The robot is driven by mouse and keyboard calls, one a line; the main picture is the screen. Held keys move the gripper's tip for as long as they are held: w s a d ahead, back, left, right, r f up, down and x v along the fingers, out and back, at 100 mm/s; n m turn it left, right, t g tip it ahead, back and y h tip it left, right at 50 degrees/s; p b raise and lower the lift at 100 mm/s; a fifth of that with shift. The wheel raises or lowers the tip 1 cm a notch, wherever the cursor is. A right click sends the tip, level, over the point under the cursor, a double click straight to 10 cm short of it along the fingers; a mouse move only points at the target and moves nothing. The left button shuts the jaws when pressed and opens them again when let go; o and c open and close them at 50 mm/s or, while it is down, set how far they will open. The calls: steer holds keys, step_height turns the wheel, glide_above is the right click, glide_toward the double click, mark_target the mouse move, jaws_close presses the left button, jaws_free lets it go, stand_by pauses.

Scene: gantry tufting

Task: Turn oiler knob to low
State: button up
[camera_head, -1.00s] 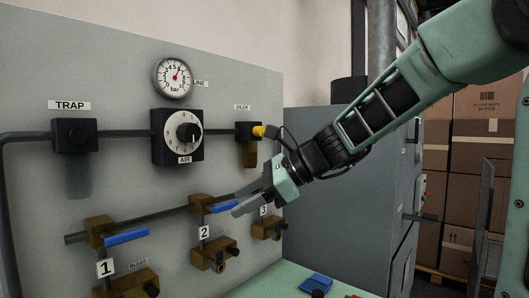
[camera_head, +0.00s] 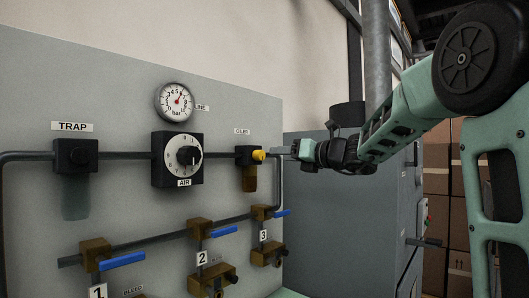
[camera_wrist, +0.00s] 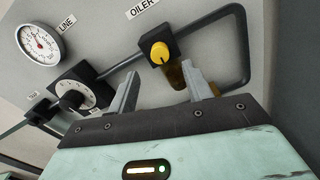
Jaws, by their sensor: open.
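The oiler (camera_head: 246,170) is a black block with an amber bowl under it, on the grey panel below the OILER label. Its yellow knob (camera_head: 259,155) faces out from the block. The knob also shows in the wrist view (camera_wrist: 160,52), with a dark pointer mark on its face. My gripper (camera_head: 283,151) is just to the right of the knob in the head view. In the wrist view its two grey fingers (camera_wrist: 163,88) are spread, with the knob beyond and between them. The fingers look apart from the knob. No low mark is readable.
The AIR regulator dial (camera_head: 182,157) and the LINE gauge (camera_head: 175,101) are left of the oiler. The TRAP (camera_head: 76,156) is farther left. Several blue-handled valves (camera_head: 222,231) sit below. A pipe (camera_head: 281,185) bends down right of the oiler. A grey cabinet (camera_head: 335,215) stands to the right.

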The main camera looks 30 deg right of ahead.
mark_target(263, 154)
steer(key=p+x, duration=0.1)
steer(key=x, duration=0.6)
steer(key=shift+w+a, duration=0.15)
steer(key=shift+w, duration=0.25)
steer(key=shift+c, duration=0.3)
steer(key=c, duration=0.9)
